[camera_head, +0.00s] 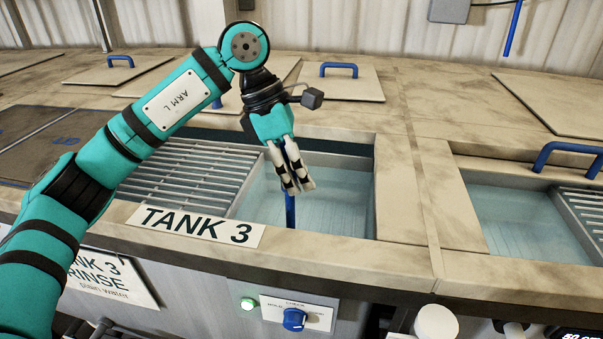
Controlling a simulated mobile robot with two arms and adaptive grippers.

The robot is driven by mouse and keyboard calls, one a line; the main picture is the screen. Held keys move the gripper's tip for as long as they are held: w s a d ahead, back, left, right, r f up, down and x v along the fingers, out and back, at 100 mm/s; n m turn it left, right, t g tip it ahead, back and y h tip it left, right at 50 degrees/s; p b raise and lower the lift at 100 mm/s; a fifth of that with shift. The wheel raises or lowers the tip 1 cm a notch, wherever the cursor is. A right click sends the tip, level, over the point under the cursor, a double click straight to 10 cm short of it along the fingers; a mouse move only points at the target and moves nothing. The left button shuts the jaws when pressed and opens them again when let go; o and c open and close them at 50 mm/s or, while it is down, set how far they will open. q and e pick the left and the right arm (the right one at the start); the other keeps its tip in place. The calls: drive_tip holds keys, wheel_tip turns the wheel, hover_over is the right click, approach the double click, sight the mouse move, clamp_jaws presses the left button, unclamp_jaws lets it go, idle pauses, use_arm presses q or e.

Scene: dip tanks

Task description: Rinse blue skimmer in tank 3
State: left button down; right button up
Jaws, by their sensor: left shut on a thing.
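My left gripper (297,188) hangs over the open part of tank 3 (345,199), fingers pointing down. It is shut on the blue skimmer (290,210), of which only a length of blue handle shows below the fingers. The handle's lower part is hidden behind the tank's front rim, and I cannot tell whether the skimmer head is in the water. Tank 3 holds pale blue liquid and carries a "TANK 3" label (196,226) on its front edge. My right gripper is not in view.
A slatted metal rack (190,172) covers the tank's left part. Another open tank (520,225) with a blue handle (568,152) lies to the right. Lids (340,82) with blue handles lie behind. A blue knob (293,319) and lit green button (248,304) are on the front panel.

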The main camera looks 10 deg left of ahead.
use_arm(q)
drive_tip(key=shift+d+r, duration=0.1)
drive_tip(key=shift+d, duration=1.05)
drive_tip(key=shift+a, duration=1.25)
drive_tip(key=shift+d, duration=1.15)
